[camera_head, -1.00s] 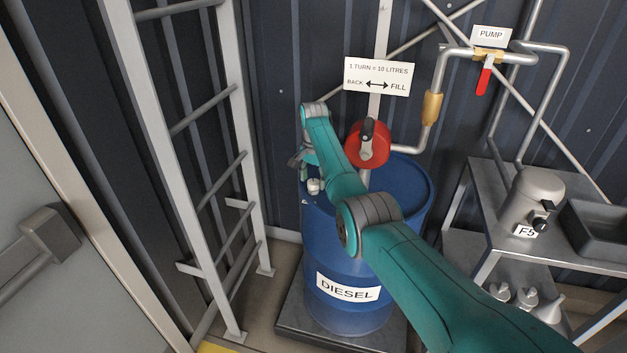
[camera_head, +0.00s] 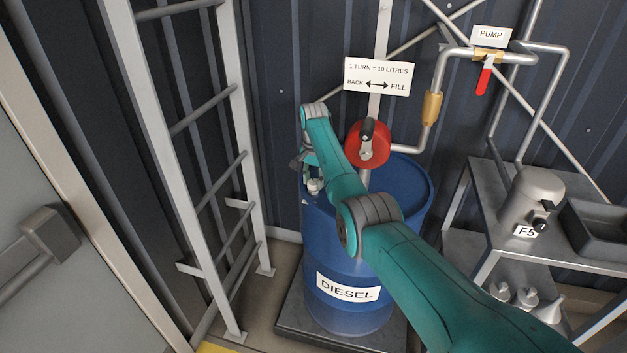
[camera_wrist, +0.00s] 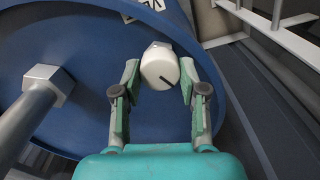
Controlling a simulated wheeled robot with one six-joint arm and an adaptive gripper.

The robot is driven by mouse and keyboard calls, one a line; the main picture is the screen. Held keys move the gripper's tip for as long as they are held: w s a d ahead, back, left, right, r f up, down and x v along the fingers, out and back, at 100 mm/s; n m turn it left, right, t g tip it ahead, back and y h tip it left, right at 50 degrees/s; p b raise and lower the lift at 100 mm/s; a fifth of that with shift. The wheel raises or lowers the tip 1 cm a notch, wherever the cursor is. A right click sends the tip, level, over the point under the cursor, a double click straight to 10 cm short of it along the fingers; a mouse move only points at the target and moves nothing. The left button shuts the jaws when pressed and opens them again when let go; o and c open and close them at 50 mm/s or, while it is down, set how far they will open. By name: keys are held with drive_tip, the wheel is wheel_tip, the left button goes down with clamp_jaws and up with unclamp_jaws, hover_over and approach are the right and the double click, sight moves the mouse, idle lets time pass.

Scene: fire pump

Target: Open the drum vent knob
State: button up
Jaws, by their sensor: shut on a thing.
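The drum vent knob (camera_wrist: 160,70) is a white round knob with a dark line across its face, on top of the blue drum (camera_wrist: 55,125) near its rim. In the wrist view it sits between the tips of my gripper (camera_wrist: 160,82), which is shut on it with one finger at each side. In the head view the knob (camera_head: 315,186) shows small at the drum's left edge, just below my gripper (camera_head: 308,170), which is partly hidden by my arm. The drum (camera_head: 345,250) carries a DIESEL label.
A red rotary pump (camera_head: 367,145) rises from the drum, with a pipe to a red-handled valve (camera_head: 483,80). A grey ladder (camera_head: 190,150) stands left of the drum. A metal shelf (camera_head: 500,250) with a grey can (camera_head: 530,200) is at the right.

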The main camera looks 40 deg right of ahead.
drive_tip(key=n, duration=0.7)
drive_tip(key=shift+n, duration=0.3)
drive_tip(key=n, duration=0.6)
drive_tip(key=shift+n, duration=0.3)
drive_tip(key=o, duration=1.1)
drive_tip(key=shift+o, duration=0.2)
